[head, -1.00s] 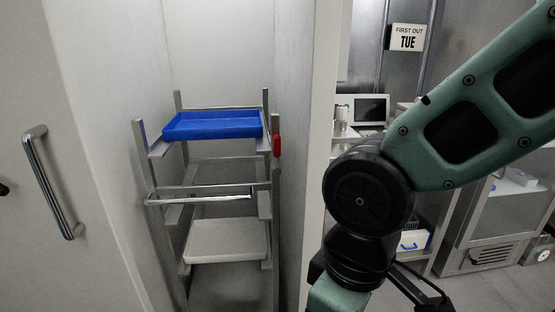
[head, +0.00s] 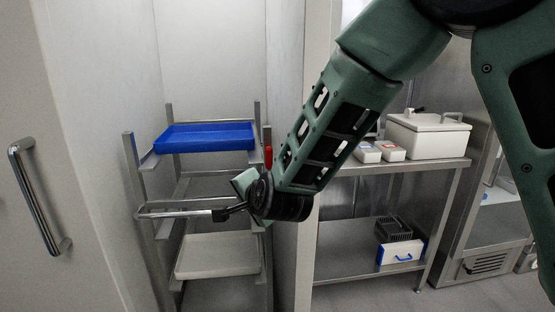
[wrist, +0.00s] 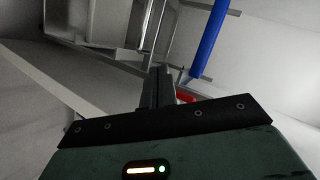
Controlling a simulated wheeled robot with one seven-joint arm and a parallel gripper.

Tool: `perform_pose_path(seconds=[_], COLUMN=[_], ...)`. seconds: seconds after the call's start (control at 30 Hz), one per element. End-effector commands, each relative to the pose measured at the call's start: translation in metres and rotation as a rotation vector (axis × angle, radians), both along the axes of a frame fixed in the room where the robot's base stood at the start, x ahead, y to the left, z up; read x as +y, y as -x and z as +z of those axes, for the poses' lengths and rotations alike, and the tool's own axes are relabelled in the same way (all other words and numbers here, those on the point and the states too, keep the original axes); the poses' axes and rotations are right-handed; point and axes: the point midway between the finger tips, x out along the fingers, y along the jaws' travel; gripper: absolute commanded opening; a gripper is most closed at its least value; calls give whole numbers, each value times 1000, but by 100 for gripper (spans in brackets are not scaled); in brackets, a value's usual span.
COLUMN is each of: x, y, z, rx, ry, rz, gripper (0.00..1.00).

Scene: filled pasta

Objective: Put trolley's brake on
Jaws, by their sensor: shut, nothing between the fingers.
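The trolley (head: 131,175) is a metal rack standing in a narrow alcove, with a handle bar across its front. A red part (head: 268,156), possibly the brake lever, sits upright on its right post; it also shows in the wrist view (wrist: 186,97), just right of my fingers and partly hidden by my gripper's body. My gripper (head: 222,213) is shut and empty, in front of the trolley by the handle bar, below and left of the red part. In the wrist view my gripper's fingers (wrist: 158,84) are together. I cannot tell whether they touch the bar.
A blue tray (head: 205,137) sits on the trolley's upper rails and a pale tray (head: 215,258) lower. Alcove walls stand close on both sides. A door handle (head: 40,198) is at left. A steel table (head: 400,168) with a white container (head: 428,137) is at right.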

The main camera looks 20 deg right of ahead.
Motion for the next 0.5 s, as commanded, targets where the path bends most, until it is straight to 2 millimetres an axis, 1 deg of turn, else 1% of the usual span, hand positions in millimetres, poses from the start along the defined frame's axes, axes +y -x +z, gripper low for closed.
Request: perform_pose_path(seconds=[0.03, 0.1, 0.2, 0.3, 0.4, 0.5], x=[-12, -31, -57, -78, -92, -100], y=[-18, -40, -61, -74, -80, -82], z=[-3, 0, 4, 8, 12, 14], rx=[-51, -138, -260, -368, -447, -493], ry=[-47, -118, -200, -260, -300, -321], rz=[-89, -211, -354, -453, -515, -546], gripper=[0, 0, 0, 0, 0, 0])
